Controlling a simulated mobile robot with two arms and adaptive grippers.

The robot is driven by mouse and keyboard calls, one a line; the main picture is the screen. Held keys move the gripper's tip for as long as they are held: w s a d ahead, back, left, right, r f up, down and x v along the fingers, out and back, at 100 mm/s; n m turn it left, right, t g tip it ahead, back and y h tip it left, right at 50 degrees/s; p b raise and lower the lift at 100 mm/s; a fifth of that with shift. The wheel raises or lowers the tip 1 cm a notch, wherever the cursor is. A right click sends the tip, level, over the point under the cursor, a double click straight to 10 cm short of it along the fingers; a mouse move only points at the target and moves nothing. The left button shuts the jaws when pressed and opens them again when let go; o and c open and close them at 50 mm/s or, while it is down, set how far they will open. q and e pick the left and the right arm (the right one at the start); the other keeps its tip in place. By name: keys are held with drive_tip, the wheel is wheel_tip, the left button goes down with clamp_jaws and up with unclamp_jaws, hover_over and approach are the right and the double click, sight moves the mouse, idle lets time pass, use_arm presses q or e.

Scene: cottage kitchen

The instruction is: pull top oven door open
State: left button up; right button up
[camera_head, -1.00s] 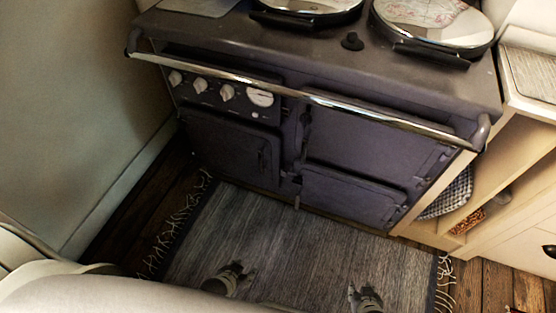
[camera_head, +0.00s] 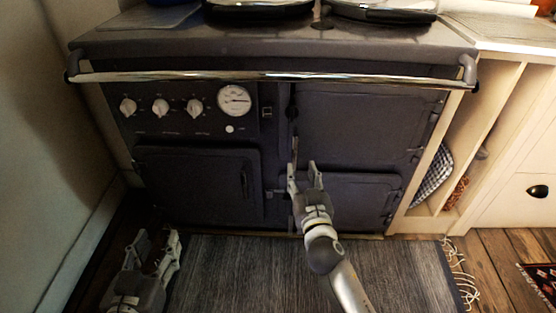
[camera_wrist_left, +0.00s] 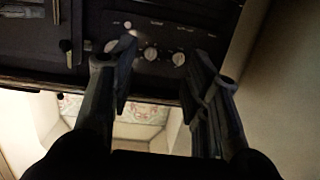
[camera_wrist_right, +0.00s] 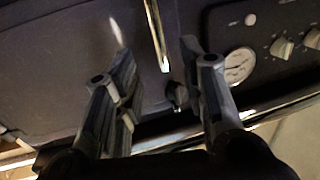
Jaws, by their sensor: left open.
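The dark range cooker has a top oven door (camera_head: 365,125) at its upper right, and it looks shut. A slim metal door handle (camera_head: 295,152) hangs at that door's left edge. My right gripper (camera_head: 305,172) is raised in front of the handle's lower part. In the right wrist view the handle (camera_wrist_right: 156,35) runs between the two spread fingers of my right gripper (camera_wrist_right: 158,50), with gaps on both sides; contact is not visible. My left gripper (camera_head: 158,243) is open and empty, low at the left above the floor.
A chrome rail (camera_head: 270,76) runs across the cooker front above the doors. A lower right door (camera_head: 350,200) and a left door (camera_head: 200,185) are shut. Knobs and a gauge (camera_head: 234,101) sit upper left. A grey rug (camera_head: 235,280) covers the floor; cream shelves (camera_head: 475,140) stand right.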

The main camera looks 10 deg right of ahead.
sight(295, 151)
drive_tip(key=w, duration=0.3)
drive_tip(key=w+b, duration=0.1)
drive_tip(key=w, duration=0.2)
drive_tip(key=w+d, duration=0.1)
drive_tip(key=w, duration=0.2)
drive_tip(key=shift+w, duration=0.25)
use_arm(q)
wheel_tip(295, 151, up, 7)
drive_tip(key=d+t+h, duration=0.1)
drive_tip(key=t, duration=0.3)
drive_tip(key=shift+w+d, duration=0.15)
drive_tip(key=shift+w, duration=0.15)
use_arm(e)
drive_tip(key=shift+w, duration=0.65)
use_arm(q)
drive_tip(key=shift+f, duration=0.1)
use_arm(e)
drive_tip(key=shift+c, duration=0.2)
clamp_jaws()
